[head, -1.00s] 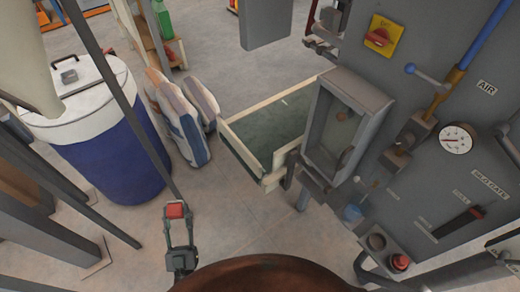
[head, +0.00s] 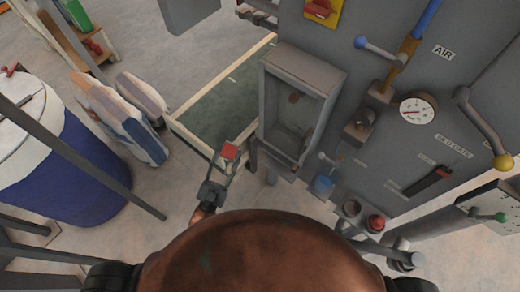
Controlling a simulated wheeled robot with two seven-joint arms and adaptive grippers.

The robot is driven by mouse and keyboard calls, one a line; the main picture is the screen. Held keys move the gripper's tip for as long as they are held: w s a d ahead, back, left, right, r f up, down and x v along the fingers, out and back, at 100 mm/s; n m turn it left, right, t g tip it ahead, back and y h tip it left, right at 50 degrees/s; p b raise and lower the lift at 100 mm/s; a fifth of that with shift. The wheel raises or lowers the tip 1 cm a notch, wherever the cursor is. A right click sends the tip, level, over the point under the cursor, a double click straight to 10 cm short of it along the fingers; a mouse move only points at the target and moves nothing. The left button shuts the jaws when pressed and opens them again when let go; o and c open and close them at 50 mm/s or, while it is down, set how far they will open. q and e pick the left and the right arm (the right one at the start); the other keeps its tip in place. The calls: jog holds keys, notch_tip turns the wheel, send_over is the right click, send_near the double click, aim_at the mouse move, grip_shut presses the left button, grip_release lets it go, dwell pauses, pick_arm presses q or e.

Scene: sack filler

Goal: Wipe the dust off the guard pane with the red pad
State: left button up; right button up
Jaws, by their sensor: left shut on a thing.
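The guard pane (head: 291,112) is a framed window on the left side of the grey machine. A brownish patch (head: 295,98) shows on it. My left gripper (head: 222,168) is shut on the red pad (head: 229,152). It holds the pad in front of the green-bedded conveyor, to the lower left of the pane and apart from it in the picture. My right gripper is not in view.
The grey machine (head: 385,120) carries a pressure gauge (head: 417,110), levers and a red button (head: 376,223). The conveyor (head: 177,125) stands left of the pane. Filled sacks (head: 120,118) and a blue drum (head: 75,185) are farther left. Bare floor lies between.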

pick_arm(q)
jog(key=w+d+f+m+g+h, duration=0.1)
jog(key=w+d+m+g+h, duration=0.2)
jog(key=d+m+g+h, duration=0.1)
jog(key=w+d+f+m+g+h+b, duration=0.1)
jog(key=w+d+m+g+h, duration=0.3)
jog(key=d+m, duration=0.4)
jog(key=shift+w+f+m+g+h, duration=0.15)
jog(key=shift+f+m+g+h, duration=0.5)
jog(key=shift+g, duration=0.65)
jog(key=shift+w+d+r+b, duration=0.1)
jog(key=shift+w+d+b, duration=0.3)
jog(key=shift+w+d, duration=0.3)
